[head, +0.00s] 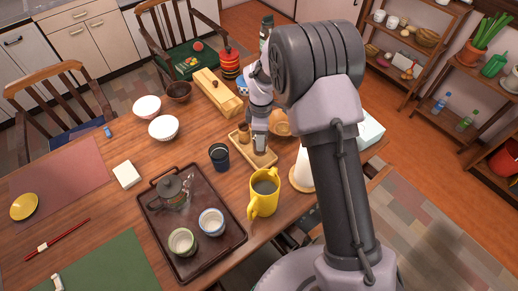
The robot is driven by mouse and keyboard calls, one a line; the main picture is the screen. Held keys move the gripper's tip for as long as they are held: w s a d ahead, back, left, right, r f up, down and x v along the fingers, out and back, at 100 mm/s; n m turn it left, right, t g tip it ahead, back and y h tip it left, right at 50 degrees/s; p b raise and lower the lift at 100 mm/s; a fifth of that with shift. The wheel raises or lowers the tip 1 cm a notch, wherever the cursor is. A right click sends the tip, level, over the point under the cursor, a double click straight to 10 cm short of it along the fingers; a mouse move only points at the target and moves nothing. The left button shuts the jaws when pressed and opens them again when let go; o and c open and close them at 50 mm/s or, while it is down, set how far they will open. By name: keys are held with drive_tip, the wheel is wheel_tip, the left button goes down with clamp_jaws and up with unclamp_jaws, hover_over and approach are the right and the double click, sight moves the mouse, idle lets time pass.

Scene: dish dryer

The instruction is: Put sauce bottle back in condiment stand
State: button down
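The condiment stand, seen as a small light-wood tray (266,160), sits on the table right of centre. A small brown jar (243,134) stands at its left end. My gripper (260,146) points down over the tray, just right of the jar. Its fingers are small and dim here, so I cannot tell whether they are open or shut. I cannot clearly make out the sauce bottle; the grey gripper covers that part of the tray.
A dark tray (208,258) holds a teapot (173,191) and two cups. A wooden box (216,94) lies behind. A wooden bowl (280,123) is beside my gripper.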

wheel_tip(320, 180, down, 5)
drive_tip(key=shift+r+b, duration=0.2)
drive_tip(key=shift+b, duration=0.6)
drive_tip(key=shift+f, duration=0.1)
drive_tip(key=c, duration=0.7)
unclamp_jaws()
drive_tip(key=shift+o, duration=0.2)
